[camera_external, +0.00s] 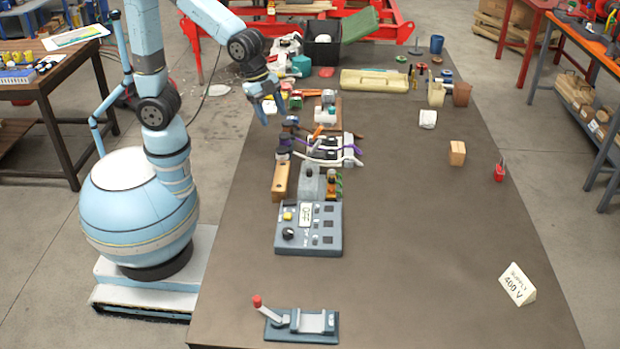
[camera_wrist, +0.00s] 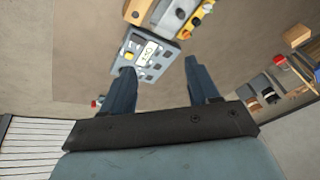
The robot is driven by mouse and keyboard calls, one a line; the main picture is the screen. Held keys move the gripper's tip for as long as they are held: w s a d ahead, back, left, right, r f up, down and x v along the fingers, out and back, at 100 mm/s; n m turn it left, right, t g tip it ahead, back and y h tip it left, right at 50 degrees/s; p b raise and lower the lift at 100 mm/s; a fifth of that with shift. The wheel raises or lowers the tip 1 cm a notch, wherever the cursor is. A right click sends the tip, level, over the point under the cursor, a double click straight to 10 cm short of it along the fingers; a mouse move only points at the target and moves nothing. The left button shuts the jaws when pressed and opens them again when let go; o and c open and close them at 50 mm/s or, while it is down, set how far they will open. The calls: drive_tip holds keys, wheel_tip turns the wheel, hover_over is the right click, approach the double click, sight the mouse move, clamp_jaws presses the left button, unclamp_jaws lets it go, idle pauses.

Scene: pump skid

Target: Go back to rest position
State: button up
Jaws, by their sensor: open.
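My gripper (camera_external: 269,107) hangs from the light blue arm above the left side of the dark table, pointing down. In the wrist view its two dark fingers (camera_wrist: 164,85) are apart, with nothing between them. A grey-blue control panel (camera_external: 323,240) with buttons and a display lies on the table, nearer the camera than my gripper. The same panel (camera_wrist: 133,66) shows beyond the fingers in the wrist view. The pump and cable assembly (camera_external: 325,150), with purple and white cables, stands just to the right of and below my gripper in the outside view.
A lever device with a red knob (camera_external: 300,325) lies at the front edge. A "SUPPLY 400 V" sign (camera_external: 517,284) stands at the right front. A wooden block (camera_external: 457,153) stands on the right. Containers and tools crowd the far end. The table's right front half is largely clear.

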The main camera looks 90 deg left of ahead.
drive_tip(key=s+a+r+n+t, duration=0.1)
drive_tip(key=s+a+r+n, duration=0.2)
drive_tip(key=s+a, duration=0.8)
drive_tip(key=s+a+r+n+y, duration=0.1)
drive_tip(key=s+a+r+n, duration=0.2)
drive_tip(key=s+a+n, duration=0.3)
drive_tip(key=s+a, duration=0.4)
drive_tip(key=shift+s+a+r+t, duration=0.25)
drive_tip(key=shift+s+a+t, duration=0.1)
drive_tip(key=shift+t, duration=0.05)
drive_tip(key=shift+c, duration=0.3)
